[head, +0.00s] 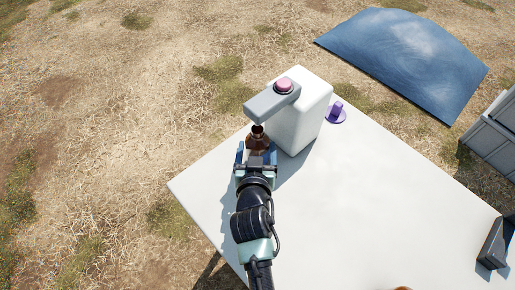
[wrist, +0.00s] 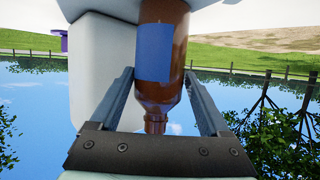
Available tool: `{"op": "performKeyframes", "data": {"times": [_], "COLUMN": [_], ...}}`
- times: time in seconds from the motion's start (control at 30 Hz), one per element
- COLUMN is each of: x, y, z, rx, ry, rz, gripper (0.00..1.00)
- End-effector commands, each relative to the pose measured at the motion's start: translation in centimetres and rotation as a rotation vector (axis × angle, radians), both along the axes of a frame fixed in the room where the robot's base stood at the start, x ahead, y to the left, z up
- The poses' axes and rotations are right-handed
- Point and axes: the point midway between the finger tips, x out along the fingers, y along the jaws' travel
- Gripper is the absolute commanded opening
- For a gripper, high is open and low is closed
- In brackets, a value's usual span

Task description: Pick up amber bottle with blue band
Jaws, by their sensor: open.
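The amber bottle (head: 257,139) stands on the white table under the overhanging arm of a white dispenser, with its open mouth up. In the wrist view the picture is upside down, and the bottle (wrist: 178,75) shows its blue band (wrist: 154,52) facing me. My gripper (head: 257,152) is open at the bottle, one finger on each side. The bottle's base is cut off at the wrist view's top edge.
The white dispenser (head: 303,118) with a pink button (head: 284,86) stands right beside the bottle, its grey arm (head: 271,101) overhead. A purple object (head: 337,112) is behind it. A dark device (head: 495,244) lies far right. The table's middle (head: 350,205) is clear.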

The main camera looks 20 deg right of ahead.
Motion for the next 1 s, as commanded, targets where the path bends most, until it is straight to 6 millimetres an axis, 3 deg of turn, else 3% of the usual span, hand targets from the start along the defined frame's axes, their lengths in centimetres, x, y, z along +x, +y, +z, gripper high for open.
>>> {"op": "performKeyframes", "data": {"times": [0.3,0.67,1.0], "x": [3.3,3.9,3.8], "y": [-1.7,-2.0,-1.9], "z": [-1.5,-1.7,-1.7], "rx": [0.000,0.001,0.000], "ry": [-0.001,0.000,0.000], "rz": [-0.001,0.000,0.000], "gripper": [0.80,0.80,0.19]}}
